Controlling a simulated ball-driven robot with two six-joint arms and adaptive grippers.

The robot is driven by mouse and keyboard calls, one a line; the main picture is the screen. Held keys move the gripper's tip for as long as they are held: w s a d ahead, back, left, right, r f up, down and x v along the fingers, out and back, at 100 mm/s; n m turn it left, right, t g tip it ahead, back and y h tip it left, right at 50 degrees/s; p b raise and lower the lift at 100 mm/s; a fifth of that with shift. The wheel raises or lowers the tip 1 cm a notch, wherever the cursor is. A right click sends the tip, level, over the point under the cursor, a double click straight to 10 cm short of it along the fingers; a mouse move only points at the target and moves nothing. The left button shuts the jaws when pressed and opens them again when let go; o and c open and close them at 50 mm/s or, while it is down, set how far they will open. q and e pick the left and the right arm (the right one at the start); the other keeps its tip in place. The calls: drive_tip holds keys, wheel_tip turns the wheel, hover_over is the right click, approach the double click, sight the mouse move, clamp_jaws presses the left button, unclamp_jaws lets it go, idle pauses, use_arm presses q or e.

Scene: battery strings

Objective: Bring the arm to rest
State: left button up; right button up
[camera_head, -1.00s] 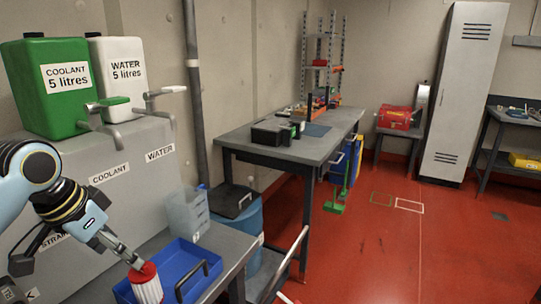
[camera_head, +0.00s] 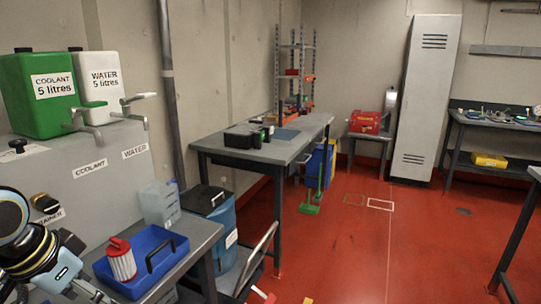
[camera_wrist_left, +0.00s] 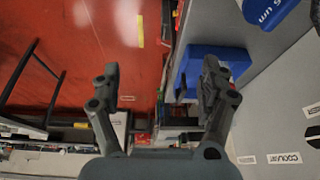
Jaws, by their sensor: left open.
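A white cylinder with a red cap (camera_head: 122,263) stands in the blue tray (camera_head: 168,272), apart from the gripper. The blue tray also shows beyond the right-hand finger in the wrist view (camera_wrist_left: 232,57). My right gripper is in neither view.
A green coolant container (camera_head: 38,100) and a white water container (camera_head: 101,88) stand on the grey cabinet (camera_head: 90,185). A clear container (camera_head: 158,204) stands behind the tray. A blue bin (camera_head: 222,232) stands beside the bench. Red floor (camera_head: 350,250) is open at right.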

use_arm(q)
drive_tip(key=s+d+n+y, duration=0.2)
drive_tip(key=s+d+n, duration=0.1)
drive_tip(key=s, duration=1.7)
wheel_tip(320, 180, down, 36)
drive_tip(key=s+a+g+b, duration=0.2)
drive_tip(key=b, duration=0.7)
drive_tip(key=s+f+b, duration=0.4)
drive_tip(key=s+f, duration=0.5)
drive_tip(key=f, duration=0.2)
drive_tip(key=s+a+f+g+b, duration=0.1)
drive_tip(key=s+f+b, duration=0.2)
drive_tip(key=s+f, duration=0.6)
wheel_tip(320, 180, down, 4)
drive_tip(key=shift+a+r+n+b, duration=0.15)
drive_tip(key=shift+r+n+b, duration=0.1)
drive_tip(key=shift+n+b, duration=0.15)
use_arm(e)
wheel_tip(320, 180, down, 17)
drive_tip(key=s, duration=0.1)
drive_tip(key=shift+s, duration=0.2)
use_arm(q)
drive_tip(key=shift+s, duration=0.1)
